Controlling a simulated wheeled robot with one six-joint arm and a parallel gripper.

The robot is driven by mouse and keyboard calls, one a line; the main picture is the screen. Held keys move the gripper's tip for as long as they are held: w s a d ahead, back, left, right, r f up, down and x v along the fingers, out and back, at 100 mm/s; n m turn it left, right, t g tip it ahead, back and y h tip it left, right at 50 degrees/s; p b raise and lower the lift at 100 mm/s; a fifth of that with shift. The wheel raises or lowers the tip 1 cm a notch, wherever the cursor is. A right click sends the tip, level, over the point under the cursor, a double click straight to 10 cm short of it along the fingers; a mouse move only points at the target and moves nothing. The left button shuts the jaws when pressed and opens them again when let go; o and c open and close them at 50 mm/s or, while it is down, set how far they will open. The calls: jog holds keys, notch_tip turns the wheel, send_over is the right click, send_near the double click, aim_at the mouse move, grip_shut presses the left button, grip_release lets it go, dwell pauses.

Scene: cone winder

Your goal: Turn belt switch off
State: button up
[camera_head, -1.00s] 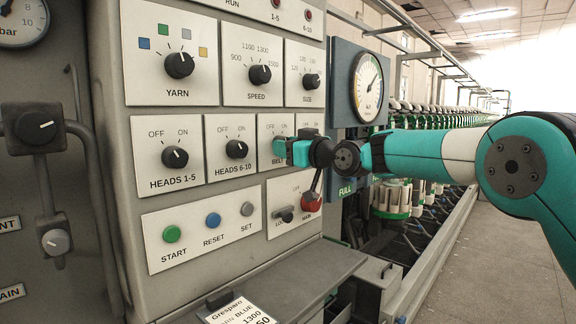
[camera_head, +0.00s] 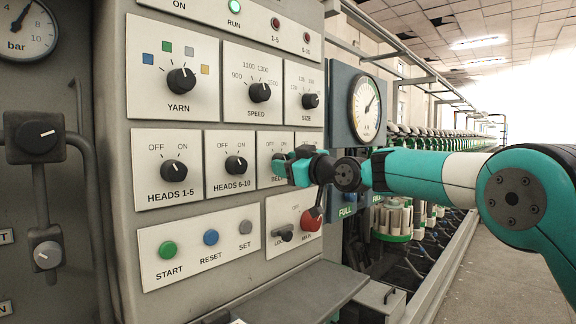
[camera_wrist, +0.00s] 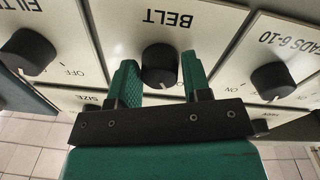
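The belt switch is a black round knob (camera_wrist: 159,64) on a white plate labelled BELT, seen upside down in the wrist view. My gripper (camera_wrist: 160,80) is open, with one green finger on each side of the knob. Gaps show between the knob and both fingers, so it is not gripped. In the head view, my gripper (camera_head: 283,163) is at the BELT plate (camera_head: 268,143) and hides the knob.
The HEADS 6-10 knob (camera_head: 235,165) sits left of the BELT plate, close by. A grey shelf (camera_head: 300,290) juts out under the panel. A pressure gauge (camera_head: 366,108) is to the right.

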jog(key=shift+o, duration=1.3)
jog(key=b+v, duration=0.5)
jog(key=v, duration=1.2)
jog(key=shift+d+b, duration=0.25)
jog(key=shift+b, duration=0.05)
jog(key=shift+s, duration=0.1)
